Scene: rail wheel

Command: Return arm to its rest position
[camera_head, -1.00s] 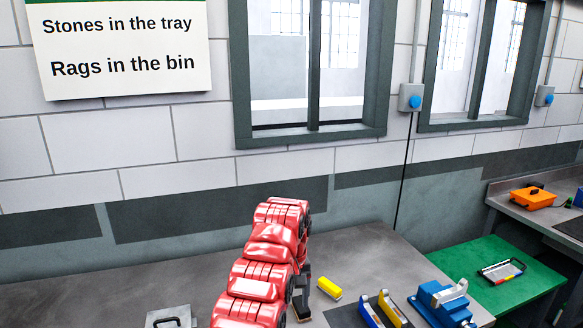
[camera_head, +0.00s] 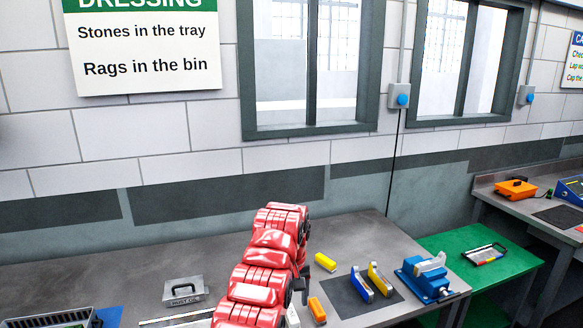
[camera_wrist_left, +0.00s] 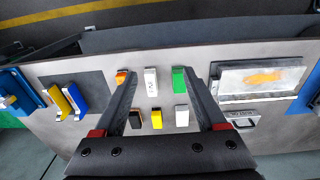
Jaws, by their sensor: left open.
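My left arm (camera_head: 264,262), red and segmented, rises from the bottom middle of the head view over the grey bench (camera_head: 235,240). It hides most of its own gripper there; only a dark part shows at its right side. In the left wrist view my left gripper (camera_wrist_left: 160,73) has its two dark fingers wide apart with nothing between the tips. Below it several small blocks lie on the bench, including an orange one (camera_wrist_left: 122,77), a white one (camera_wrist_left: 151,82), a green one (camera_wrist_left: 178,80) and a yellow one (camera_wrist_left: 157,118). My right gripper is in neither view.
Blue and yellow blocks (camera_head: 379,279) stand on a dark mat beside a blue tool (camera_head: 428,278). A grey handled box (camera_head: 185,291) is left of the arm. A green bench (camera_head: 480,262) stands at right. A wall with windows closes the back.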

